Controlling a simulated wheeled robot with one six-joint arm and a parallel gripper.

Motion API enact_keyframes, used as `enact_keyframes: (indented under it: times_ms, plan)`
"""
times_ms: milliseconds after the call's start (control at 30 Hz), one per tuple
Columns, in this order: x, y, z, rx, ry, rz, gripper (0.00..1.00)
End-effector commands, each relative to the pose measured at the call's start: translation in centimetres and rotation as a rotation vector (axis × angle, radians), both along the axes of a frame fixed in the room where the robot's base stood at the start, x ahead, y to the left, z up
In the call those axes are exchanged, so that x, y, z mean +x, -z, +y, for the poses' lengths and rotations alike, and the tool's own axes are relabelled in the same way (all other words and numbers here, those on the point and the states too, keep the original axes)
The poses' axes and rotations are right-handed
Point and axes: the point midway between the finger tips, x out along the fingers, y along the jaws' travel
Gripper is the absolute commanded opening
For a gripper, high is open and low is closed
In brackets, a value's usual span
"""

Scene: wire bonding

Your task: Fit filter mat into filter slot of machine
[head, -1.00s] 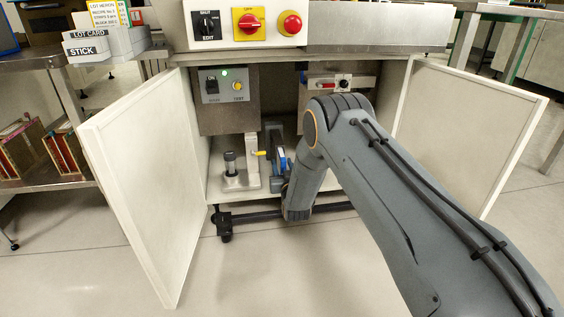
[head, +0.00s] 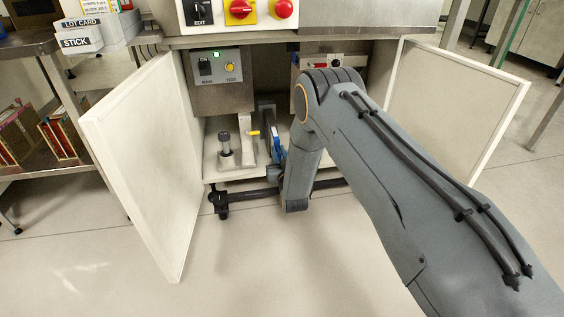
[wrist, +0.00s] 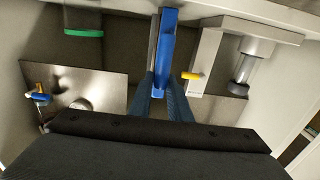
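A thin upright panel with a blue edge (head: 279,148), seemingly the filter mat, stands nearly edge-on inside the open lower cabinet of the machine (head: 356,44). In the wrist view the blue-edged mat (wrist: 166,45) runs up the middle, its near end between the fingers of my gripper (wrist: 161,92). The fingers close in on it from both sides and seem shut on it. In the head view my arm's wrist hides most of the gripper. I cannot make out the filter slot's opening, or whether the mat's far end is in it.
A metal stand with a dark-topped cylinder (head: 225,143) and yellow lever (head: 254,133) is close left of the mat. A control box (head: 218,68) hangs above. Open doors flank the cabinet, left (head: 150,160) and right (head: 455,110). A dark bar (head: 250,197) crosses low in front.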

Motion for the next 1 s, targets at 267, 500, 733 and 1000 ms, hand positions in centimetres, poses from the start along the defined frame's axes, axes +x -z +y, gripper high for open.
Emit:
enact_keyframes:
  times_ms: [267, 500, 733, 1000]
  plan:
    - [-0.9, -4.0, 0.1, 0.002, 0.000, -0.006, 0.00]
    - [-3.1, -3.6, -0.5, -0.170, 0.000, -0.051, 0.00]
    - [-6.9, -1.0, -1.8, -0.527, 0.000, -0.150, 0.00]
    - [-10.2, 0.8, -3.0, -0.842, -0.002, -0.241, 0.00]
